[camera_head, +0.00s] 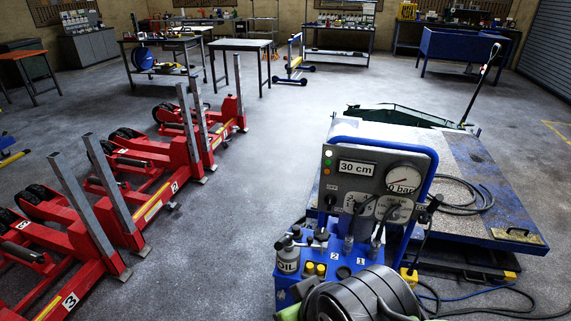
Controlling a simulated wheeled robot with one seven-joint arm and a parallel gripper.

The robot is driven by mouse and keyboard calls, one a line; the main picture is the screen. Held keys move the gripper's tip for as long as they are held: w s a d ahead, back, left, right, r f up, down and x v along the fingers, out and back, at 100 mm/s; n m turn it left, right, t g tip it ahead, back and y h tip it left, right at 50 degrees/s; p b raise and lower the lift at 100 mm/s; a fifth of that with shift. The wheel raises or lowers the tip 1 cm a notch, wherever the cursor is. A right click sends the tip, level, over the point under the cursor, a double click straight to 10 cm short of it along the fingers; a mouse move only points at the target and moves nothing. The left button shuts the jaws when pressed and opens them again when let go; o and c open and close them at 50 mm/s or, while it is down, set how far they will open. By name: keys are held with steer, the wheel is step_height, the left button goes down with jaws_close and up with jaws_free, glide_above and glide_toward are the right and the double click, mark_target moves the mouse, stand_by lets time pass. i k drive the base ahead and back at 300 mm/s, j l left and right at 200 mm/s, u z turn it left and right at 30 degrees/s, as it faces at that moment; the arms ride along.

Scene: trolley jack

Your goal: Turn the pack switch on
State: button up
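The blue-framed hydraulic pack (345,262) stands in the front centre-right. Its grey control panel (345,185) faces me and carries a "30 cm" display (357,168) and a round pressure gauge (404,180) marked bar. A column of small round lights or buttons (328,162) sits at the panel's left edge, with a dark knob (330,200) below. I cannot tell which of these is the pack switch, or its position. Levers marked 1 and 2 rise in front of the panel. My gripper's fingers do not show.
A dark ribbed cylindrical shape (365,297) covers the pack's lower front. A low lift table (480,195) with a coiled hose stands behind right. Red numbered stands (130,185) line the left. Hoses lie on the floor at right. The floor between stands and pack is clear.

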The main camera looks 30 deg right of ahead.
mark_target(330, 200)
steer(key=z, duration=1.1)
steer(key=i+j, duration=0.15)
steer(key=j, duration=0.2)
steer(key=i+j+u, duration=0.1)
steer(key=j, duration=0.3)
steer(key=i+j, duration=0.2)
steer(key=j, duration=0.15)
steer(key=i+j+u, duration=0.15)
steer(key=j, duration=0.2)
